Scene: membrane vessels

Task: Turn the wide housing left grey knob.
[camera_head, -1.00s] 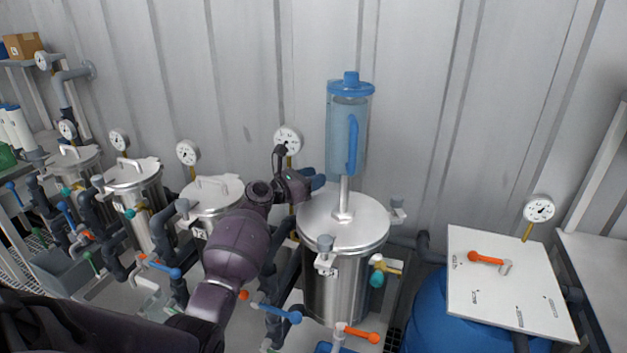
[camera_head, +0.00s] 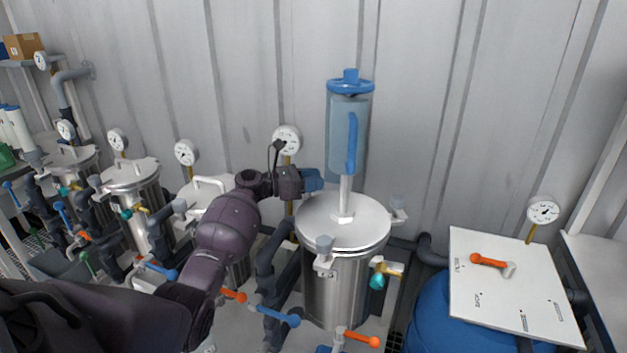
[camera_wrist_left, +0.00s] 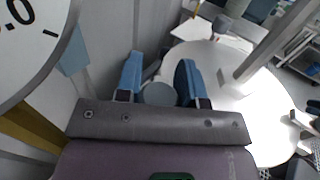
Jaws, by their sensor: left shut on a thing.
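The wide housing is a steel vessel with a round lid (camera_head: 365,230) in the middle of the head view. One grey knob (camera_head: 325,243) sits at its front rim and another grey knob (camera_head: 398,201) at its right rim. My left gripper (camera_head: 314,180) is at the back-left rim, and its blue fingers hide the knob there in the head view. In the left wrist view that left grey knob (camera_wrist_left: 158,94) shows between the two fingers of my left gripper (camera_wrist_left: 160,80), which is shut on it. My right gripper is not in view.
A clear blue-capped cylinder (camera_head: 349,130) stands on a post above the lid. A pressure gauge (camera_head: 287,139) is close behind my wrist. Smaller steel vessels (camera_head: 131,177) stand to the left. A white panel (camera_head: 510,285) with an orange handle is at the right.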

